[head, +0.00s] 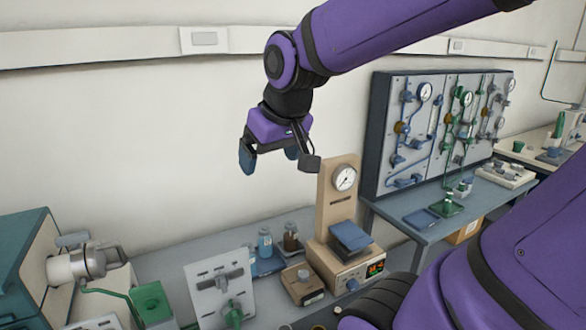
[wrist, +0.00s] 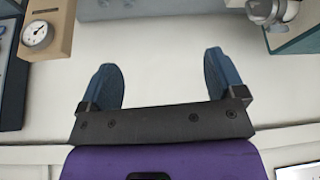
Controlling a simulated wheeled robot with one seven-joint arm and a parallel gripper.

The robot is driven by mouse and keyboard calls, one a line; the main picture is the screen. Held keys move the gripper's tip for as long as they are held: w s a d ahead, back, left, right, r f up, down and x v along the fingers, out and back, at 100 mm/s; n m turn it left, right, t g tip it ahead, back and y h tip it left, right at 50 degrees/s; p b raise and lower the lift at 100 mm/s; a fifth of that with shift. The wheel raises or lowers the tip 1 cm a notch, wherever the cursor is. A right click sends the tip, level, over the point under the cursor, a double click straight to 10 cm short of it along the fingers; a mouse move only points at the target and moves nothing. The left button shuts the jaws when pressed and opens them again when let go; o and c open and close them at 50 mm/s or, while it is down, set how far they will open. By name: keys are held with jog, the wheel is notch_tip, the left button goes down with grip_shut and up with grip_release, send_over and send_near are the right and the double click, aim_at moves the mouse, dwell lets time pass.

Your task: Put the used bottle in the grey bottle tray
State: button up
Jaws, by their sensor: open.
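My gripper (head: 269,158) is open and empty, high above the bench in front of the wall. Its two blue fingers are spread apart in the wrist view (wrist: 160,75). Far below it, a bottle with blue contents (head: 265,243) and a dark brown bottle (head: 291,238) stand upright side by side at the back of the bench. A blue-looking tray (head: 268,267) shows at their base. I cannot tell which bottle is the used one, or whether this is the grey tray. No bottle shows in the wrist view.
A beige gauge stand (head: 339,190) rises right of the bottles. A small beige box (head: 302,284) and a grey upright panel (head: 221,290) stand in front. A teal cabinet (head: 24,265) is at left. A tall piping panel (head: 440,130) stands at right.

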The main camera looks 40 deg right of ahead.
jog(key=s+a+r+n, duration=0.1)
jog(key=s+a, duration=0.1)
jog(key=s, duration=0.6)
jog(key=shift+s+a+y, duration=0.3)
jog(key=shift+s+a, duration=0.05)
jog(key=shift+s, duration=0.05)
